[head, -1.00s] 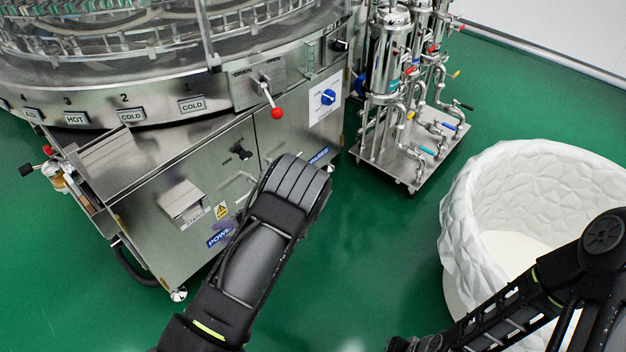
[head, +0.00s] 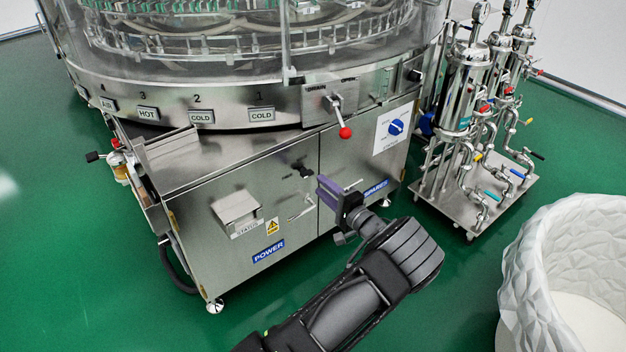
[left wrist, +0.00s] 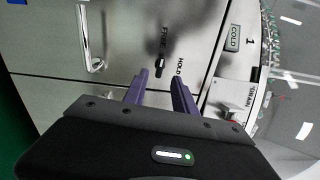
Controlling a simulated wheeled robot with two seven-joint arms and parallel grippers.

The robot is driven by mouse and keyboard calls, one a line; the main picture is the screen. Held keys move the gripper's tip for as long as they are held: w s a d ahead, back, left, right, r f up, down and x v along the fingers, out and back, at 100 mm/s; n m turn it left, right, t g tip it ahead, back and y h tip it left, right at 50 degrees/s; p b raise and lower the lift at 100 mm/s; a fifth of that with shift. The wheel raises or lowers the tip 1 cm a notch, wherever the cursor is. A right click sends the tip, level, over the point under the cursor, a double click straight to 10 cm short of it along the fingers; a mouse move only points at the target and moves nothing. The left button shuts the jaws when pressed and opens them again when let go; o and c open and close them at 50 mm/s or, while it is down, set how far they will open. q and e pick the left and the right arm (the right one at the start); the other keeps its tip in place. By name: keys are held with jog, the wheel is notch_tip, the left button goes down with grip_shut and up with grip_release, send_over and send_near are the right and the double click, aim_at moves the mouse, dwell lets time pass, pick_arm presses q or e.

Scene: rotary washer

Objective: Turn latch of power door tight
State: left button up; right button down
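The power door (head: 225,190) is the left steel cabinet door under the washer, with a blue POWER label; it looks shut. Its small black latch (head: 302,169) sits near the upper right corner, above a silver bar handle (head: 301,208). In the left wrist view the latch (left wrist: 160,66) lies beside the words FREE and HOLD, and the handle (left wrist: 91,42) is at upper left. My left gripper (head: 335,193) is open and empty in front of the doors, right of the latch. In the left wrist view its purple fingers (left wrist: 160,87) point toward the latch, apart from it.
The spare door with its SPARE label (head: 376,188) is beside the power door. A red-knobbed lever (head: 345,132) and blue rotary switch (head: 396,127) sit above and right. A filter cart (head: 463,199) stands right. A white bin (head: 528,283) is at lower right. Green floor lies clear in front.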

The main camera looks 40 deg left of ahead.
aim_at(309, 175)
pick_arm(q)
jog(key=b+x, duration=0.1)
jog(key=x, duration=0.4)
jog(key=shift+w+a, duration=0.15)
jog(key=shift+a, duration=0.15)
jog(key=shift+c, duration=0.5)
grip_shut()
